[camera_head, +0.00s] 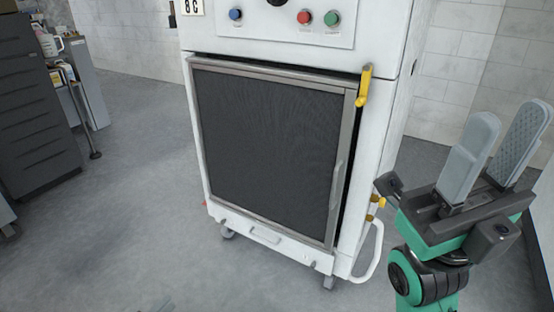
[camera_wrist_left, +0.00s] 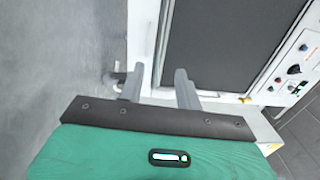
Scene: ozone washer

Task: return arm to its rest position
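The white ozone washer (camera_head: 288,55) stands in the middle of the head view, with a dark panelled door (camera_head: 270,140) that has a grey frame. A dark gap shows along the door's right edge. My right gripper (camera_head: 511,113) is raised at the right, its two grey fingers apart with nothing between them. It looks nearer than the washer. Only a small grey tip at the bottom edge of the head view may belong to my left gripper. In the left wrist view, my left gripper (camera_wrist_left: 160,72) has its fingers apart and empty, with the washer beyond them.
A yellow latch handle (camera_head: 364,85) is at the door's upper right. A white bar (camera_head: 374,255) sticks out low on the washer's right side. A dark drawer cabinet (camera_head: 35,110) stands at the left. The grey floor (camera_head: 140,150) between cabinet and washer is clear.

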